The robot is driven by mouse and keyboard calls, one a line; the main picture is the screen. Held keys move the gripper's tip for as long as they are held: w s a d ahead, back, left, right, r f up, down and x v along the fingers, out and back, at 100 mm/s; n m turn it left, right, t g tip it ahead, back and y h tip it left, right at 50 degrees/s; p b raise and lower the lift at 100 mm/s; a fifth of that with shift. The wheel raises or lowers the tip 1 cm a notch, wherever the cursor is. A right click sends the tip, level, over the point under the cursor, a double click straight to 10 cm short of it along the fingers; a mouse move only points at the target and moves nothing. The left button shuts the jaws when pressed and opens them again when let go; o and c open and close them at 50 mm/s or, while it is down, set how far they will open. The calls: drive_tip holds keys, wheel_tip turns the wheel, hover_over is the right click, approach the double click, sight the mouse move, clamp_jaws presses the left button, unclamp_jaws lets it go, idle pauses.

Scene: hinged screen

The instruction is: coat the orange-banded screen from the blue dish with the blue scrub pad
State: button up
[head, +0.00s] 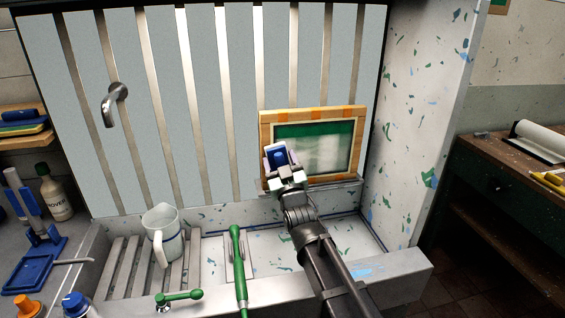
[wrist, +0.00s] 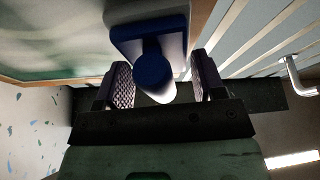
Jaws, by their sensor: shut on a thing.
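The screen (head: 345,113) stands upright against the back wall, in a wooden frame with orange bands. Its mesh (head: 318,147) is green around the border and pale and streaked in the middle. My gripper (head: 284,171) is at the screen's lower left and shut on the blue scrub pad (head: 277,155). In the wrist view the pad's blue block (wrist: 135,38) and round knob show between the fingers (wrist: 158,88), close to the mesh (wrist: 75,35). I cannot tell whether the pad touches it. A shallow blue tray (head: 32,273), perhaps the blue dish, lies on the left bench.
A pitcher (head: 163,232) stands on the slatted rack in the sink. A green-handled wand (head: 239,270) lies left of my arm.

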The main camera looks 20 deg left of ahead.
wheel_tip(320, 180, up, 2)
drive_tip(key=shift+d+r+p, duration=0.1)
drive_tip(key=shift+r+p, duration=0.1)
drive_tip(key=shift+p, duration=0.6)
drive_tip(key=shift+w+d+f, duration=0.1)
drive_tip(key=shift+d+f, duration=0.05)
drive_tip(key=shift+d, duration=0.05)
drive_tip(key=shift+w+d, duration=1.45)
drive_tip(key=shift+d, duration=1)
drive_tip(key=shift+w+d, duration=1.5)
drive_tip(key=shift+d, duration=0.95)
drive_tip(key=shift+w+d, duration=1.45)
drive_tip(key=shift+d, duration=1)
drive_tip(key=shift+d, duration=0.1)
drive_tip(key=shift+w+d, duration=0.45)
drive_tip(key=shift+d, duration=0.35)
drive_tip(key=shift+w+d, duration=0.4)
drive_tip(key=shift+d, duration=0.35)
wheel_tip(320, 180, up, 3)
drive_tip(key=p, duration=0.2)
drive_tip(key=shift+a+p, duration=0.1)
drive_tip(key=shift+p, duration=0.2)
drive_tip(key=shift+f, duration=0.2)
drive_tip(key=shift+a, duration=0.1)
